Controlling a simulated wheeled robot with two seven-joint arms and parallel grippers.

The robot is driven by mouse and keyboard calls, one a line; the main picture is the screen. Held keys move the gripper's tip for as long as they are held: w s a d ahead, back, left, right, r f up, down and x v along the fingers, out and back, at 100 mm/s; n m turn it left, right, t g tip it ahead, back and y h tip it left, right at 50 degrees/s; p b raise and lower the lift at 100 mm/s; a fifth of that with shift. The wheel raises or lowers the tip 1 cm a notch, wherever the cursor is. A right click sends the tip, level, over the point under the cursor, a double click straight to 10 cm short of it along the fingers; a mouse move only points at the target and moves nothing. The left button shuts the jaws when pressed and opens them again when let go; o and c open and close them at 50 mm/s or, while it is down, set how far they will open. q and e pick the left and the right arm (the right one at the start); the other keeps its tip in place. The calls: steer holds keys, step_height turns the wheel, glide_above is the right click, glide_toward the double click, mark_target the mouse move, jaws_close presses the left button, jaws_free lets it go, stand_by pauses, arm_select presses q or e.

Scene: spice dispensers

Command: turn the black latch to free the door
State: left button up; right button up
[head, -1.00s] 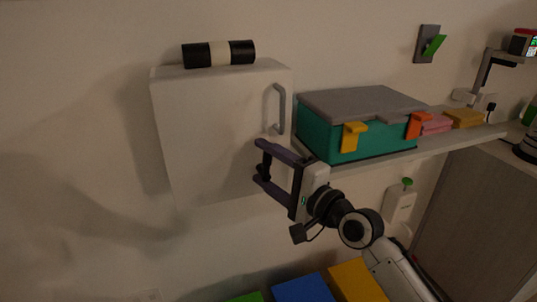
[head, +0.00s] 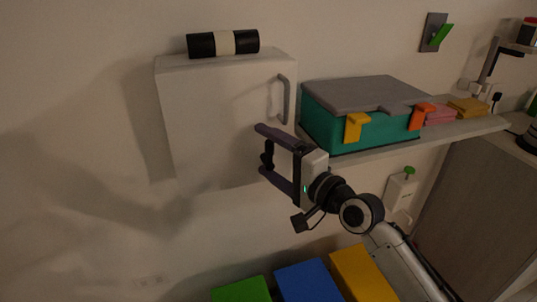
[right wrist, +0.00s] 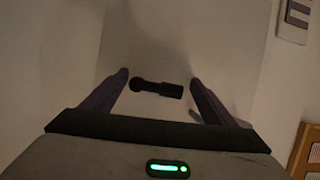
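A white wall cabinet (head: 215,110) has a door with a grey bar handle (head: 284,100) at its right side. The black latch (head: 267,156) is small and dark, low on the door, and partly hidden by my gripper. In the right wrist view the latch (right wrist: 157,89) lies roughly horizontal, a round hub at left and a thicker bar at right. My right gripper (head: 262,149) is open, with one finger above the latch and one below. In the right wrist view the gripper (right wrist: 159,80) has a finger to each side of the latch, with visible gaps. My left gripper is not in view.
A teal box with a grey lid (head: 365,112) and yellow and orange clips sits on a shelf (head: 440,135) right of the cabinet. A black-and-white roll (head: 224,43) lies on top of the cabinet. Green, blue and yellow bins (head: 305,281) stand below. The wall at left is clear.

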steer(key=shift+f, duration=0.1)
steer(key=shift+s+d, duration=0.2)
steer(key=shift+s, duration=0.05)
steer(key=v, duration=0.9)
steer(key=shift+s+d, duration=0.2)
steer(key=shift+d, duration=0.05)
steer(key=s+d+f+n+g+h, duration=0.1)
steer(key=s+d+f+n+h, duration=0.3)
steer(key=f, duration=0.6)
steer(key=s+d+f+h, duration=0.1)
steer(key=s+d+f, duration=0.1)
steer(key=s+f, duration=0.5)
steer(key=s+d+f+n+g+h, duration=0.1)
steer(key=s+d+f+n+h, duration=0.15)
steer(key=f, duration=0.95)
steer(key=s+d+f+n+g+h, duration=0.2)
steer(key=s+d+f+n, duration=0.2)
steer(key=s+f, duration=0.5)
steer(key=s+d, duration=0.1)
steer(key=s, duration=0.3)
steer(key=shift+s+h, duration=0.15)
steer(key=shift+h, duration=0.2)
